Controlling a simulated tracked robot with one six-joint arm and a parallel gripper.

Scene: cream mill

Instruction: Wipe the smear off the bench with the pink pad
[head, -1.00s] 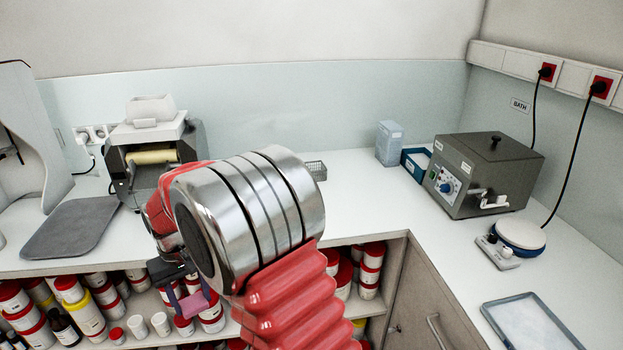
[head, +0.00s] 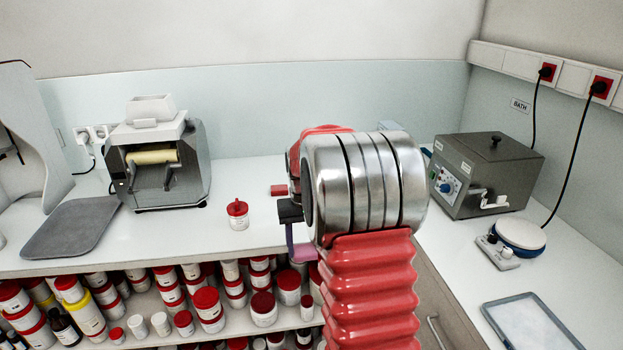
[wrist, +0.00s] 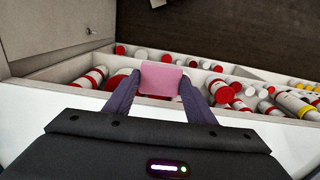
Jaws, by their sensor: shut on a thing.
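A pink pad (wrist: 161,78) is pinched between the two dark purple fingers of my gripper (wrist: 160,88) in the wrist view. In the head view the pad (head: 303,253) hangs below my gripper (head: 292,240), in front of the bench's front edge with shelf jars behind it. The white bench top (head: 185,232) runs along the wall and turns down the right side. I cannot make out the smear on the visible bench; my arm hides part of the bench top.
A red-lidded jar (head: 238,217) and a small red item (head: 279,190) stand left of my arm. A roller machine (head: 160,165) and grey mat (head: 72,228) are at left. A bath box (head: 487,175), a round-topped device (head: 520,234) and tray (head: 530,322) are at right.

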